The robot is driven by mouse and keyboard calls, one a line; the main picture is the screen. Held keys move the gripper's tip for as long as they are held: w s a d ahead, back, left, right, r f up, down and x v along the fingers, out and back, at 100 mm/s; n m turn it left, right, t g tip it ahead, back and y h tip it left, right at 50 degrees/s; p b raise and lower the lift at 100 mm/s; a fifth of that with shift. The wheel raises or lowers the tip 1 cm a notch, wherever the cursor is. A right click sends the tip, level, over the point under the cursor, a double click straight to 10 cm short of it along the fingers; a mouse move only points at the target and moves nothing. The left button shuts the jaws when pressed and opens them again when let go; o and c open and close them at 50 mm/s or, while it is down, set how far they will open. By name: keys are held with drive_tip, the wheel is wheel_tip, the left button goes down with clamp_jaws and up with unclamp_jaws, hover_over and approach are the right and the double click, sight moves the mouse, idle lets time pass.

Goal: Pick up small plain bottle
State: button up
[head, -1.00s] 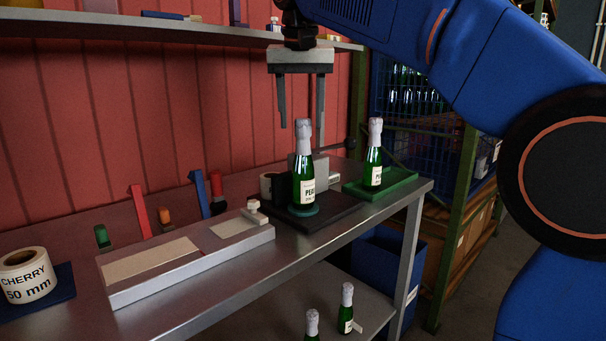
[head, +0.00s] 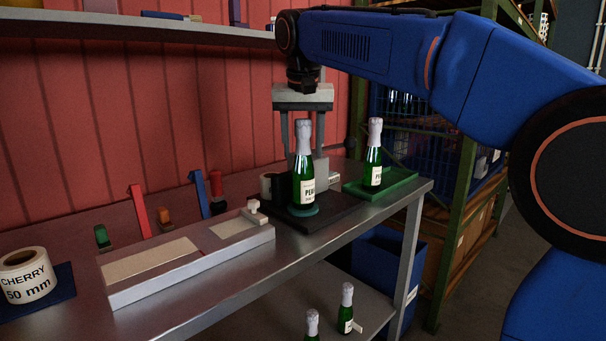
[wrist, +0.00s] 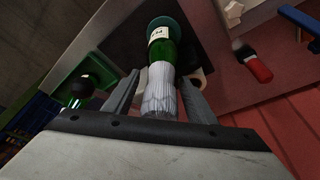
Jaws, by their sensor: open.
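A small green bottle (head: 303,178) with silver foil and a white label stands upright on a round teal pad on a dark base. My gripper (head: 304,146) points down, open, its fingers seen around the bottle's upper part in the head view. In the wrist view, the foil-covered neck (wrist: 158,88) lies between the two open fingers of my gripper (wrist: 152,92), with clear gaps beside it. A similar bottle (head: 374,155) stands on a green tray (head: 401,185) to the right. I cannot tell from the pictures which bottle is the plain one.
A grey box (head: 188,266) lies left of the dark base (head: 341,211). A label roll (head: 26,277) marked "CHERRY 50 mm" sits at far left. Two bottles stand on the lower shelf, one here (head: 346,309). A wall shelf (head: 150,28) runs above the bench.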

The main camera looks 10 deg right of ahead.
drive_tip(key=shift+c, duration=0.6)
clamp_jaws()
drive_tip(key=shift+r, duration=0.15)
